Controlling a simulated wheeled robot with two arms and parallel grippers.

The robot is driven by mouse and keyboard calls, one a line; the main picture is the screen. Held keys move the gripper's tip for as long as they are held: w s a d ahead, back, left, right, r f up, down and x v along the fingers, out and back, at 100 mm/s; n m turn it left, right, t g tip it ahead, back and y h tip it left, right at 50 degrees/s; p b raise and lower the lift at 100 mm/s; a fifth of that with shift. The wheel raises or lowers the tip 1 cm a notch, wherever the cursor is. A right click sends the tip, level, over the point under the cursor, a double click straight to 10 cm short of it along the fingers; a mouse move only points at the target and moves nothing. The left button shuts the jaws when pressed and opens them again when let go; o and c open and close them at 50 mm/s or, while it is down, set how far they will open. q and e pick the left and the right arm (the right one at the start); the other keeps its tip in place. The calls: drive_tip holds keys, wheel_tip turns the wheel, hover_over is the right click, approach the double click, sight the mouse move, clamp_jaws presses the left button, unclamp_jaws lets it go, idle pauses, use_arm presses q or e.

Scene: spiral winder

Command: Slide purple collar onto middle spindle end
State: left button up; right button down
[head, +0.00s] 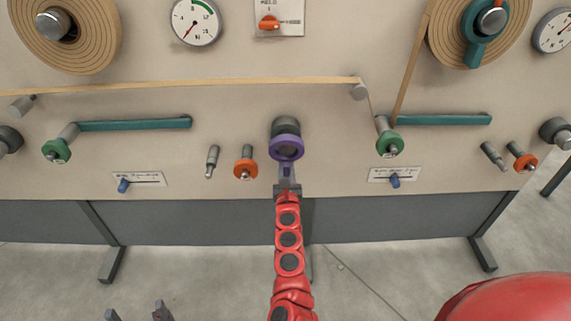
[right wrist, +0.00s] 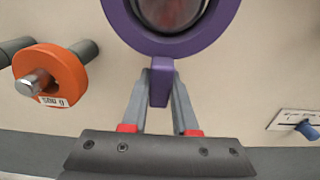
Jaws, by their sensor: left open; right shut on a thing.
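The purple collar (head: 287,157) is a ring with a tab below it, standing upright at the middle spindle end (head: 286,124). In the head view the dark grey spindle shows above and behind the ring. In the right wrist view the collar (right wrist: 214,38) frames the rounded spindle end (right wrist: 170,10); I cannot tell whether the ring is around it or just in front. My right gripper (head: 287,187) is shut on the collar's tab, which also shows between its fingers in the right wrist view (right wrist: 160,88). My left gripper (head: 140,312) is open and empty, low at the left.
An orange collar (head: 246,170) on a peg and a bare grey peg (head: 212,162) stand just left of the spindle. Green collars sit on the left roller (head: 56,151) and right roller (head: 389,145). A tan strip (head: 200,84) runs above.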

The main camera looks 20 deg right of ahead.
drive_tip(key=r+p+v, duration=0.1)
drive_tip(key=v, duration=1.4)
drive_tip(key=shift+s, duration=0.2)
drive_tip(key=shift+r, duration=0.1)
idle(0.4)
